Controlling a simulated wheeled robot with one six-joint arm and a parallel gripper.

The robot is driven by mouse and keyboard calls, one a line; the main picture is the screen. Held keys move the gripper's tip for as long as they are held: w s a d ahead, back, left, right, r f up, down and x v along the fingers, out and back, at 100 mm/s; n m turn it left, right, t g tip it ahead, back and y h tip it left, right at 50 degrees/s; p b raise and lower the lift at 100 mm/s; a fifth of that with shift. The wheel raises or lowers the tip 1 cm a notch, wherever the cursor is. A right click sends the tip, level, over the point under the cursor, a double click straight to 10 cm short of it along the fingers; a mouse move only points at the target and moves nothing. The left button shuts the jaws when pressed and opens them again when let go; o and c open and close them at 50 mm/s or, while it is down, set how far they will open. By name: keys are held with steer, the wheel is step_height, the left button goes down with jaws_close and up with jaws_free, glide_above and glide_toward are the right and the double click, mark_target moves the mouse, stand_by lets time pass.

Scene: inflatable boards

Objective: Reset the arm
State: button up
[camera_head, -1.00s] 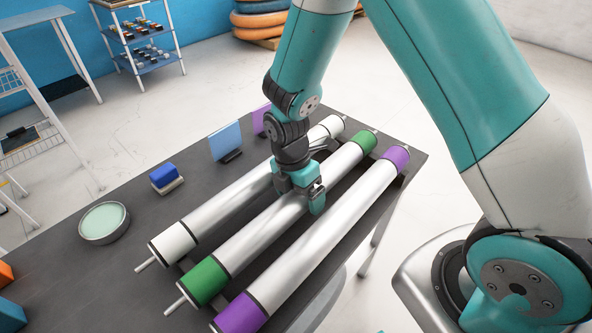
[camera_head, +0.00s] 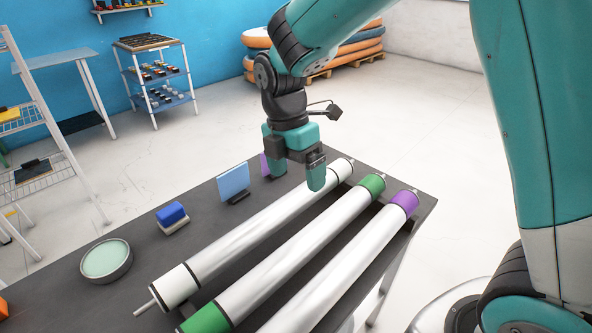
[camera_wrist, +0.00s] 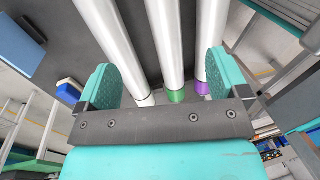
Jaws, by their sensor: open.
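My gripper (camera_head: 297,172) is open and empty in the head view, raised above the far part of the rollers. In the wrist view its two teal fingers (camera_wrist: 157,84) stand wide apart with nothing held between them. Below lie three long silver rollers side by side on a dark table: one with white ends (camera_head: 255,228), one with green ends (camera_head: 290,249) and one with purple ends (camera_head: 345,268). The rollers also show in the wrist view, running away between and beyond the fingers.
The dark table (camera_head: 140,222) also holds a round dish (camera_head: 106,260), a blue block on a pale base (camera_head: 172,216), a blue card (camera_head: 233,181) and a purple card (camera_head: 268,164). Shelves (camera_head: 160,85) and stacked inflatable rings (camera_head: 345,50) stand behind. The air above the table is clear.

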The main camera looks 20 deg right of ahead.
stand_by(0.4)
steer(key=s+a+r+m+y, duration=0.1)
steer(key=s+r+m, duration=0.1)
steer(key=s+m, duration=0.3)
steer(key=s+a+r+m+t+y, duration=0.1)
steer(key=s+r+m+y, duration=0.1)
steer(key=s+m, duration=0.3)
steer(key=s+a+r+m+t+y, duration=0.1)
steer(key=s+r+m, duration=0.3)
steer(key=s, duration=0.5)
steer(key=shift+s+a+m+y, duration=0.25)
steer(key=shift+a+m+y, duration=0.3)
steer(key=shift+m, duration=0.15)
